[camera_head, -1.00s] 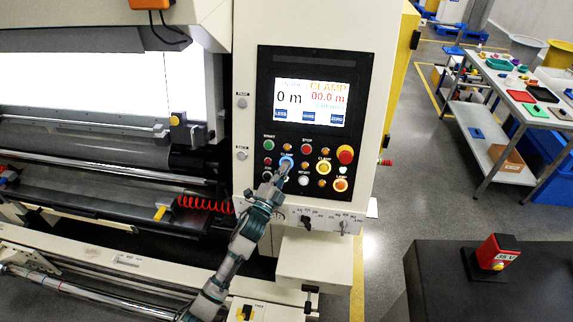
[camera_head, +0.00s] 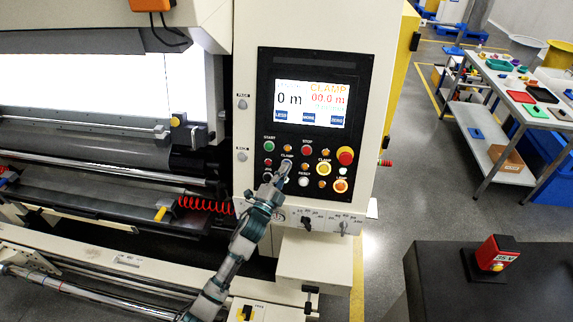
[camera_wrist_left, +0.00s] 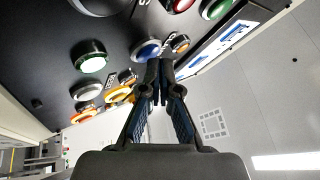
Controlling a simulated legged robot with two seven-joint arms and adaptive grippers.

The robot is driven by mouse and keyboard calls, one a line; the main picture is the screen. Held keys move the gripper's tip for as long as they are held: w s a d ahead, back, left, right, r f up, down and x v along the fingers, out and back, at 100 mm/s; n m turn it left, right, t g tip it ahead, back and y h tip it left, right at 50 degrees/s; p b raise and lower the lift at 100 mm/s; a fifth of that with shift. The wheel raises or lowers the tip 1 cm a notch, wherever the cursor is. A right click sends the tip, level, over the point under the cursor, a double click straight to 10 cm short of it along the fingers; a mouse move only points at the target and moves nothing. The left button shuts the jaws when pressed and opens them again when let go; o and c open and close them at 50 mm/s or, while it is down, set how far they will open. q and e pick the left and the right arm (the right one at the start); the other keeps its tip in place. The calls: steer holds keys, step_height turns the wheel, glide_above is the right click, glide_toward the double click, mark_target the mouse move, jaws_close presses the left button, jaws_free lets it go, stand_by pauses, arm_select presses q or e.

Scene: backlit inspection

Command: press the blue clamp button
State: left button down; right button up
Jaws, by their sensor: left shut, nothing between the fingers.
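The blue clamp button (camera_wrist_left: 148,49) shows in the left wrist view on the dark control panel (camera_head: 265,95), just beyond the fingertips and slightly left of them. In the head view the fingertips cover its spot under the CLAMP label, and no blue shows there. My left gripper (camera_head: 285,168) is shut and empty, its arm rising from below to the panel. In the left wrist view its fingers (camera_wrist_left: 160,68) are together, tips at or very near the button. I cannot tell whether they touch it. My right gripper is not in view.
Other controls sit close by: a green button (camera_head: 269,146), a red button (camera_head: 307,150), a yellow-ringed button (camera_head: 323,168) and a red mushroom button (camera_head: 345,155). The screen (camera_head: 311,103) is above. A dark stand with a red box (camera_head: 498,252) is at lower right.

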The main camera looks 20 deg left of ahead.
arm_select(q)
steer(key=shift+s, duration=0.1)
steer(key=s+p, duration=0.1)
steer(key=s+d+r+p, duration=0.1)
steer(key=s, duration=0.1)
steer(key=s+r+p, duration=0.1)
steer(key=s, duration=0.1)
steer(key=shift+s+d+r+p, duration=0.15)
steer(key=shift+d+r+p, duration=0.05)
steer(key=shift+p, duration=0.15)
steer(key=shift+f, duration=0.1)
stand_by(0.4)
